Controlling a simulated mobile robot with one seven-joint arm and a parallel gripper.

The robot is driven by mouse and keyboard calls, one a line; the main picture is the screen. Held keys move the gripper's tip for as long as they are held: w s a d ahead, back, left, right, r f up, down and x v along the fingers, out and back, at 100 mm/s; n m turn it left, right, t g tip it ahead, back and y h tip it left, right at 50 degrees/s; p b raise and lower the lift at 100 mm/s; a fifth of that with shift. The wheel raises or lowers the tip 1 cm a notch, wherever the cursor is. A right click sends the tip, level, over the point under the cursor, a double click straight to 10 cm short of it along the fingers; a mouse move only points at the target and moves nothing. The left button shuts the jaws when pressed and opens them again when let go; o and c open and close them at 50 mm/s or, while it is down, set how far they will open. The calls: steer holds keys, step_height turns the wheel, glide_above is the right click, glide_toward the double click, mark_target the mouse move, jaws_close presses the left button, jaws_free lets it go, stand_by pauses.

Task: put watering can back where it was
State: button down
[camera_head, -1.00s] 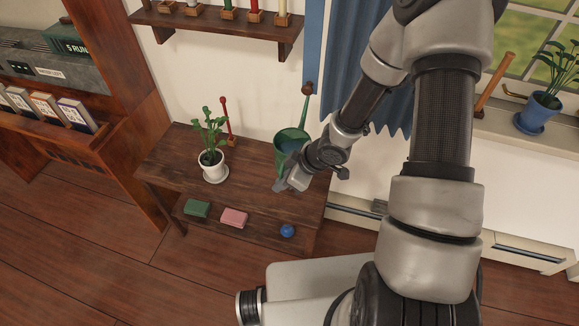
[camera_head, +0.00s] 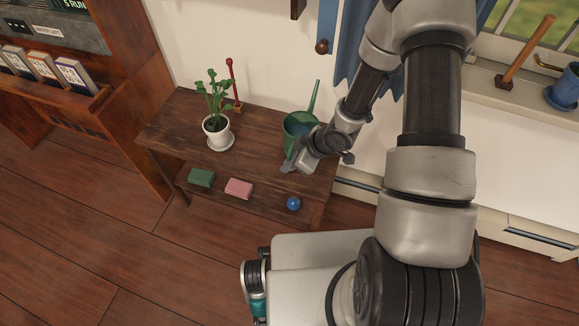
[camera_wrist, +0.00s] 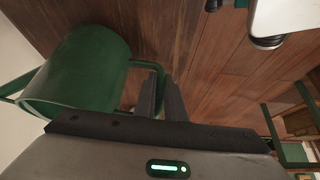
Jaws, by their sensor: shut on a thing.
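The green watering can (camera_head: 297,125) is at the right end of the dark wooden table (camera_head: 265,130), its long spout pointing up. My gripper (camera_head: 289,168) is at the can's near side, low by the table's front edge. In the wrist view, the can's round body (camera_wrist: 85,75) fills the left, and its thin handle loop runs to my gripper's closed fingers (camera_wrist: 163,95). The gripper is shut on the handle. I cannot tell whether the can's base touches the tabletop.
A potted plant (camera_head: 216,128) in a white pot stands left of the can, with a red-handled tool (camera_head: 231,80) behind it. A green block (camera_head: 201,178), a pink block (camera_head: 239,188) and a blue ball (camera_head: 293,203) lie on the lower shelf. Bare tabletop lies between plant and can.

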steer(key=shift+w+f, duration=0.1)
steer(key=shift+f, duration=0.15)
steer(key=shift+f, duration=0.15)
steer(key=c, duration=1.8)
jaws_free()
